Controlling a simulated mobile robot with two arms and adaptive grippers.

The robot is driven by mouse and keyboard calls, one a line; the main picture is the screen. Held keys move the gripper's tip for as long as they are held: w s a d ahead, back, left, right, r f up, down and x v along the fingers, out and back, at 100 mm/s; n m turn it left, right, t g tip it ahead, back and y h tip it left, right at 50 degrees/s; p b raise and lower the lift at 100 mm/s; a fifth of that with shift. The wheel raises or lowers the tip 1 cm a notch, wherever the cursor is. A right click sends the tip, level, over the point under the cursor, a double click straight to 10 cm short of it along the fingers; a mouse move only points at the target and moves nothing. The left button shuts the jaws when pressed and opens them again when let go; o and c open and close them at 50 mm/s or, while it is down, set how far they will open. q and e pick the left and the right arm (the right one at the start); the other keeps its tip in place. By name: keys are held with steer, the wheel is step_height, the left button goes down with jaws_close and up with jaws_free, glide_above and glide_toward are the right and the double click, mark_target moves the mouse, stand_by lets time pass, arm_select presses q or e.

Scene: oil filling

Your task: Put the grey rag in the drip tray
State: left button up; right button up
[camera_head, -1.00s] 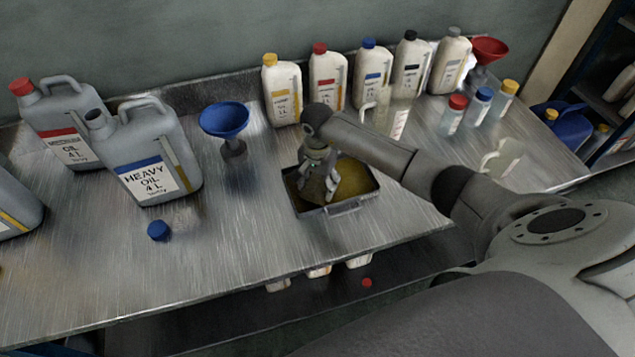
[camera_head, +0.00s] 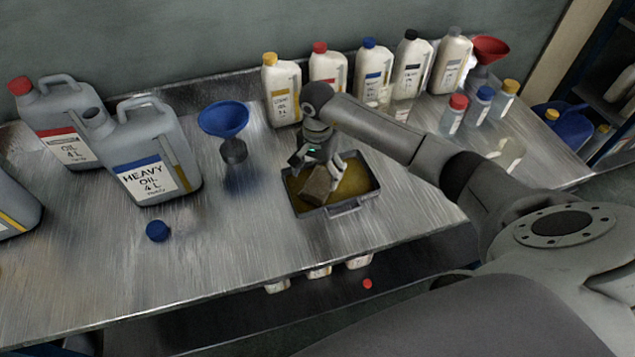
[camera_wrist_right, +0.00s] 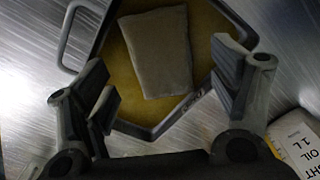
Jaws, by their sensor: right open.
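The grey rag (camera_head: 318,186) lies in the drip tray (camera_head: 347,207), on its yellowish floor. In the right wrist view the rag (camera_wrist_right: 160,52) is a flat grey-brown rectangle inside the tray (camera_wrist_right: 223,14), slightly tilted to the tray's sides. My right gripper (camera_head: 322,167) is above the tray, just over the rag. Its fingers (camera_wrist_right: 172,92) are spread wide in the wrist view with nothing between them, and the rag lies beyond the fingertips. My left gripper is not in view.
A blue funnel (camera_head: 223,121) and a grey heavy oil jug (camera_head: 150,160) stand left of the tray. A row of white bottles (camera_head: 283,92) stands behind it. A blue cap (camera_head: 158,231) lies on the bench.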

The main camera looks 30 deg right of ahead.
mark_target(317, 186)
step_height(317, 186, up, 7)
steer(key=b, duration=0.1)
stand_by(0.6)
